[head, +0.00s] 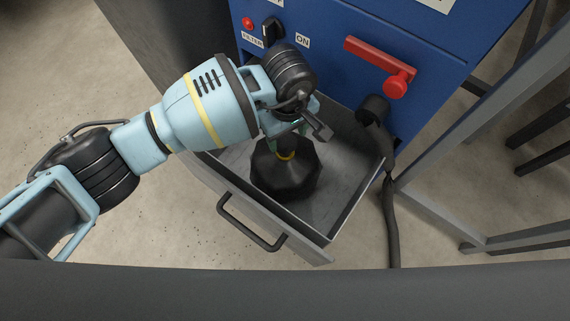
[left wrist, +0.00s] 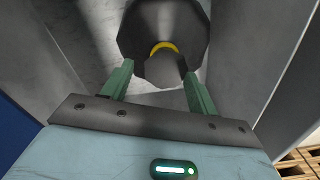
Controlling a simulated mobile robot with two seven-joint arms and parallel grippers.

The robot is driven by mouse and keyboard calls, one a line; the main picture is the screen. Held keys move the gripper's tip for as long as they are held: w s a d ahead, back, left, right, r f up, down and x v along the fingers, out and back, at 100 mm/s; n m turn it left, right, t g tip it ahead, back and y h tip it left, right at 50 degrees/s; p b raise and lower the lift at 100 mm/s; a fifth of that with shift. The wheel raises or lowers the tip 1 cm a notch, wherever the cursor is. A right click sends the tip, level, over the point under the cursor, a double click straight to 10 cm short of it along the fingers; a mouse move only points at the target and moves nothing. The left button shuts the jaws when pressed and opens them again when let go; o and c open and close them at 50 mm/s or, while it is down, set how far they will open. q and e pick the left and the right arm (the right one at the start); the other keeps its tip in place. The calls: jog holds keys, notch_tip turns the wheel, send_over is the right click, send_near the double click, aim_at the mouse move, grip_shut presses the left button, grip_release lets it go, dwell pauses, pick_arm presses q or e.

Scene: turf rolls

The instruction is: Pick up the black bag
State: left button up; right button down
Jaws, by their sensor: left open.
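The black bag (head: 285,177) stands in an open grey drawer, with a yellow band around its neck. My left gripper (head: 290,135) is directly above the bag at its top, partly hiding the neck. In the left wrist view, the bag (left wrist: 140,32) shows from above with its yellow band. The two green fingers of my left gripper (left wrist: 158,88) are apart, one on each side of the bag's gathered top. I cannot tell whether they touch it. My right gripper is not in view.
The grey drawer (head: 342,205) has raised walls close around the bag and a front handle (head: 250,222). Behind it is a blue machine (head: 350,25) with a red lever (head: 380,62). A dark hose (head: 388,190) hangs to the right. A wooden pallet (left wrist: 300,163) shows in the left wrist view.

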aim_at(286, 142)
pick_arm(q)
jog(key=f, duration=0.1)
jog(key=f+b, duration=0.1)
jog(key=f, duration=0.1)
jog(key=f+b, duration=0.1)
jog(key=shift+s+a+f, duration=0.25)
jog(key=shift+s, duration=0.05)
jog(key=shift+f+b, duration=0.35)
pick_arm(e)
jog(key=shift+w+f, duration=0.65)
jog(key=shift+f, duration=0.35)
pick_arm(q)
jog(key=shift+c, duration=0.3)
grip_shut()
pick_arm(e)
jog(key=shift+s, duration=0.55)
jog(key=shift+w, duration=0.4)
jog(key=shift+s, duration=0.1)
pick_arm(q)
jog(key=shift+w+r, duration=0.1)
jog(key=shift+r, duration=0.1)
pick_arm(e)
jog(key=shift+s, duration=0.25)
